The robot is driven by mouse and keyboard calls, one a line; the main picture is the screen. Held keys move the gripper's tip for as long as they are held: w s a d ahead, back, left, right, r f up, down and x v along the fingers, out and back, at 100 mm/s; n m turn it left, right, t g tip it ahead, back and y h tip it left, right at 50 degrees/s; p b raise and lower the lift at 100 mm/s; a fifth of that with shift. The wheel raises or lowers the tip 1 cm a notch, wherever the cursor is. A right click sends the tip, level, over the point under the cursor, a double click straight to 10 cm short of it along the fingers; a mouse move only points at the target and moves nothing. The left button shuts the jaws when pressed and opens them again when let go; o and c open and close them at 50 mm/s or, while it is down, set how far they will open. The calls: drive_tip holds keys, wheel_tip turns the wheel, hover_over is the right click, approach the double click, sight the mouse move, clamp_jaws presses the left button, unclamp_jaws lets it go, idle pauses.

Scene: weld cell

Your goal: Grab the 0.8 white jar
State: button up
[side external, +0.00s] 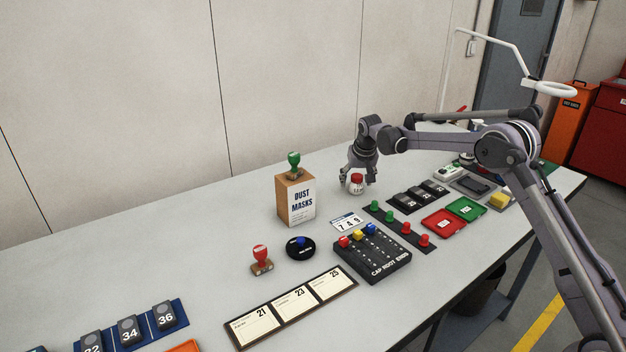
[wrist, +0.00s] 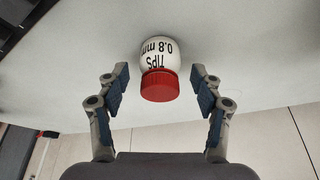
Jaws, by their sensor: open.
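The white jar (wrist: 158,50) has a red lid and dark lettering reading "TIPS 0.8 mm", upside down in the wrist view. In the side view the jar (side external: 356,188) stands upright on the table, behind the black numbered blocks. My gripper (wrist: 159,82) is open, with one finger on each side of the red lid and clear gaps on both sides. In the side view my gripper (side external: 358,181) is at the jar from above and behind, its fingers apart around it. Nothing is held.
A dust masks box (side external: 296,199) with a green-handled stamp (side external: 293,160) on top stands left of the jar. The table behind the jar is clear.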

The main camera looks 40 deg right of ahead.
drive_tip(key=shift+f, duration=0.1)
drive_tip(key=shift+c, duration=0.2)
drive_tip(key=c, duration=1.2)
drive_tip(key=shift+c, duration=0.2)
